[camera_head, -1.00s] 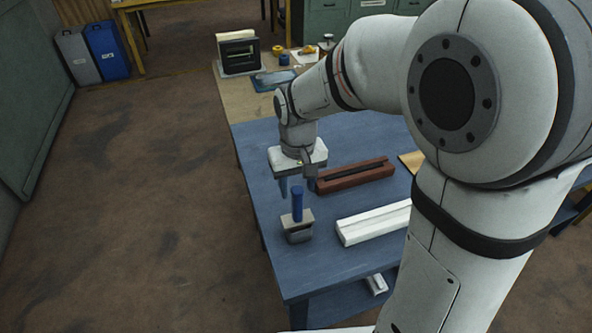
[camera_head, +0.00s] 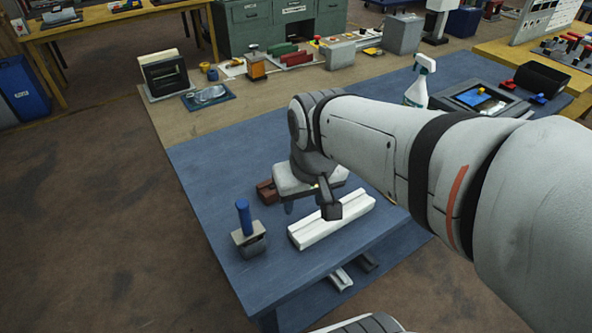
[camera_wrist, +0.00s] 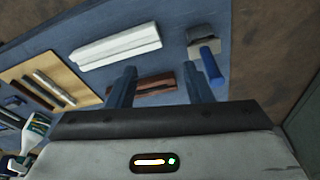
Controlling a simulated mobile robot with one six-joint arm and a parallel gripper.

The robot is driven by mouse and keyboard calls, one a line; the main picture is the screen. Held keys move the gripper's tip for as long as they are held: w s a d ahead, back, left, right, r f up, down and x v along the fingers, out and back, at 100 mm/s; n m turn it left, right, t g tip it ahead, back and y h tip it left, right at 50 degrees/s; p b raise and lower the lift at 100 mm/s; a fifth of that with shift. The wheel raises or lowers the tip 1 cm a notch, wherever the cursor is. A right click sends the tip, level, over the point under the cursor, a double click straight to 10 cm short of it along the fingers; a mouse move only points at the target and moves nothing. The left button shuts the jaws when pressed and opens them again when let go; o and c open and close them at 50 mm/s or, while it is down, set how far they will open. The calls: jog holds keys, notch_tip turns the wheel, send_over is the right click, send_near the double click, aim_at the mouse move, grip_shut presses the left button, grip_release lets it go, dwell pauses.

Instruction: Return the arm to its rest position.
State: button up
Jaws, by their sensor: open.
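My gripper (camera_wrist: 160,88) shows in the wrist view with its two blue-grey fingers apart and nothing between them in its grasp. In the head view my gripper (camera_head: 308,202) hangs above the blue table (camera_head: 215,160), over the dark red slotted block and close to the white slotted block (camera_head: 331,219). The gripper hides much of the red block (camera_head: 267,191). My arm reaches in from the right side of the head view.
A spray bottle (camera_head: 419,83) and a grey device (camera_head: 480,99) stand at the right. A black frame (camera_head: 165,75) stands at the back left.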

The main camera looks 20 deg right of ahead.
jog(key=shift+s+d+f+m+t, duration=0.15)
jog(key=shift+s+d, duration=0.2)
jog(key=shift+s, duration=0.25)
jog(key=shift+s+d+f+m+t, duration=0.15)
jog(key=shift+s+d, duration=0.15)
jog(key=shift+s, duration=0.3)
jog(key=shift+r, duration=0.1)
jog(key=shift+c, duration=0.5)
